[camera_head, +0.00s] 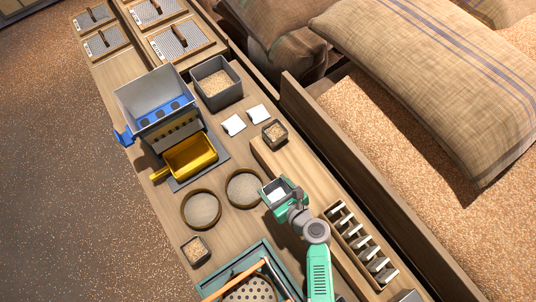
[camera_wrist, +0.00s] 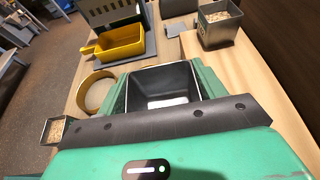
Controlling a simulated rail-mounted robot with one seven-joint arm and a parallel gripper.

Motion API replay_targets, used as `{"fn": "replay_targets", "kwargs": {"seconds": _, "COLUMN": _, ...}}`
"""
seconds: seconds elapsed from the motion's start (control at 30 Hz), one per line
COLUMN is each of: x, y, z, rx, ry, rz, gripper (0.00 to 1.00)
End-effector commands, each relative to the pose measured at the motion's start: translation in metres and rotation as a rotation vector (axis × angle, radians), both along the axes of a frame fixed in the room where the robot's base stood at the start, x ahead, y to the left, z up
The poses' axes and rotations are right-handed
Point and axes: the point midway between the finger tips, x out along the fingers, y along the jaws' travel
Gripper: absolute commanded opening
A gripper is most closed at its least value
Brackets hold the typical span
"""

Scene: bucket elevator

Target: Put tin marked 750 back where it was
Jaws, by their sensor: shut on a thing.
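My gripper (camera_wrist: 165,88) is shut on a square, open-topped metal tin (camera_wrist: 163,78), with a green finger on either side. The tin's inside is dark, with a pale patch at the bottom, and no grain shows in it. The held tin also shows in the head view (camera_head: 274,193), over the bench beside a round sieve. No 750 mark can be read on it. A small tin of grain (camera_head: 275,133) stands on the raised wooden board, and it also shows in the wrist view (camera_wrist: 219,25). Another small tin of grain (camera_head: 195,250) stands at the lower left.
Two round sieves (camera_head: 201,209) lie left of my gripper. A yellow scoop tray (camera_head: 190,158) sits under the blue and grey machine (camera_head: 152,100). A slotted wooden rack (camera_head: 362,245) is at right. White cards (camera_head: 233,125) lie near a grey grain bin (camera_head: 217,82). The raised board (camera_head: 290,165) has clear room.

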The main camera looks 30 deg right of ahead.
Motion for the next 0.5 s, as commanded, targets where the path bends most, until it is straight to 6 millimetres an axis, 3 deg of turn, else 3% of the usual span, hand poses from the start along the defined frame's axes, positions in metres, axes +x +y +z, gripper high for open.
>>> {"fn": "replay_targets", "kwargs": {"seconds": 0.23, "x": 0.005, "y": -0.017, "z": -0.007, "rx": -0.002, "ry": -0.002, "rz": -0.009, "gripper": 0.4}}
{"fn": "replay_targets", "kwargs": {"seconds": 0.5, "x": 0.058, "y": -0.084, "z": -0.021, "rx": -0.005, "ry": -0.005, "rz": -0.01, "gripper": 0.4}}
